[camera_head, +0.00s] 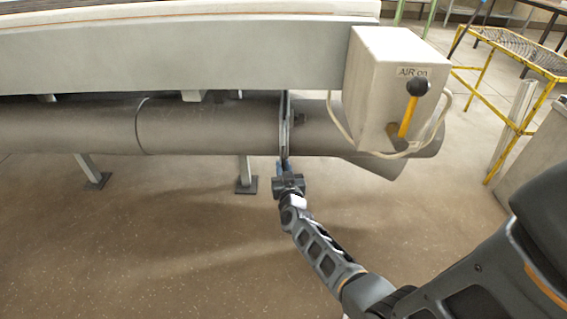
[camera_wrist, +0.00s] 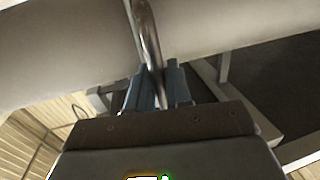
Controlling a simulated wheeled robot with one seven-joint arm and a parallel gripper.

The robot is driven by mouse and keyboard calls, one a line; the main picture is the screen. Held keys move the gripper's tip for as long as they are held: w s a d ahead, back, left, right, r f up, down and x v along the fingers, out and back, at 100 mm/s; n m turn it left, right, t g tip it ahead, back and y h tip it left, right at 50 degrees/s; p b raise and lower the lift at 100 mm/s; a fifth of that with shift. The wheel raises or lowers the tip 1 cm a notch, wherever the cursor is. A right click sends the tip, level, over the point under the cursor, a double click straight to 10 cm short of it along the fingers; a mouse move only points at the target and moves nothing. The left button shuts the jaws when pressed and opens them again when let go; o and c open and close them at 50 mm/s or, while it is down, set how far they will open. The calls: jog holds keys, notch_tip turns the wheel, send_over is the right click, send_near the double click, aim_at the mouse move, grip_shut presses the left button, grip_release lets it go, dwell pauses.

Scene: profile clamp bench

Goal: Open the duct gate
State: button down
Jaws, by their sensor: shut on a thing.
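The duct (camera_head: 207,126) is a long grey pipe running under the bench edge. The duct gate (camera_head: 285,124) is a thin metal plate standing upright across the pipe, with its lower end below the pipe. My gripper (camera_head: 286,168) is under the pipe, with its blue fingers at the gate's lower end. In the wrist view the gate's curved metal edge (camera_wrist: 149,42) runs down between the two fingers of my gripper (camera_wrist: 156,88), which are shut on it. The exact contact is partly hidden by the gripper body.
A pale box labelled "AIR on" (camera_head: 388,85) with a black-knobbed yellow lever (camera_head: 410,112) hangs on the bench (camera_head: 180,57), right of the gate. A cable loops under it. Bench legs (camera_head: 245,175) stand behind the pipe. The floor in front is clear.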

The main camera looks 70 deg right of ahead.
jog(key=w+a+p+v, duration=0.2)
jog(key=p+v, duration=0.3)
jog(key=v, duration=1.3)
jog(key=shift+w, duration=0.5)
jog(key=c, duration=1.2)
grip_release()
jog(key=v, duration=0.7)
jog(key=shift+s+a, duration=0.2)
jog(key=shift+a, duration=0.1)
